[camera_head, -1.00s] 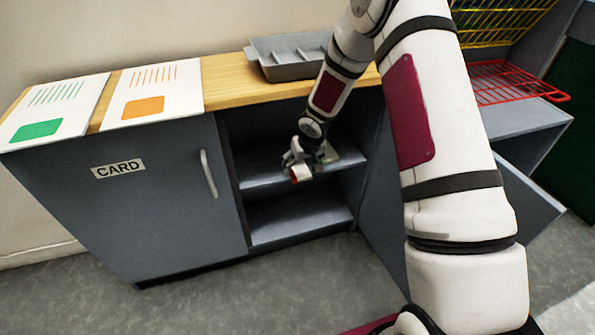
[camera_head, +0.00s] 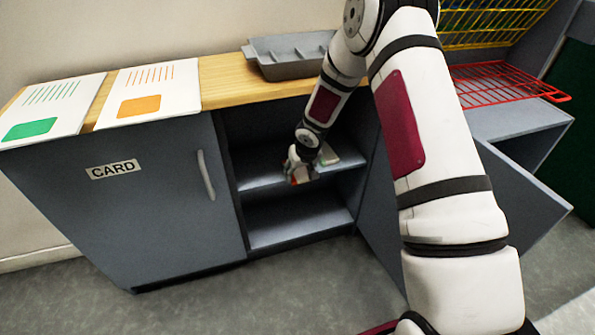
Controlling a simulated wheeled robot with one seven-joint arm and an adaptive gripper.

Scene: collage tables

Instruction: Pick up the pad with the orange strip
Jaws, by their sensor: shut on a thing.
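My gripper (camera_head: 297,167) is at the front of the open cabinet's upper shelf (camera_head: 258,180). It is shut on a small pad (camera_head: 302,179) that shows a reddish-orange patch. The fingers hide much of this pad, and it is too small to make out the strip clearly.
A closed door labelled CARD (camera_head: 115,170) is left of the opening; an open door (camera_head: 520,185) stands at right. On the wooden top (camera_head: 225,85) are two printed sheets and a grey tray (camera_head: 290,65). A red wire rack (camera_head: 505,82) is at right. The lower shelf (camera_head: 295,220) looks empty.

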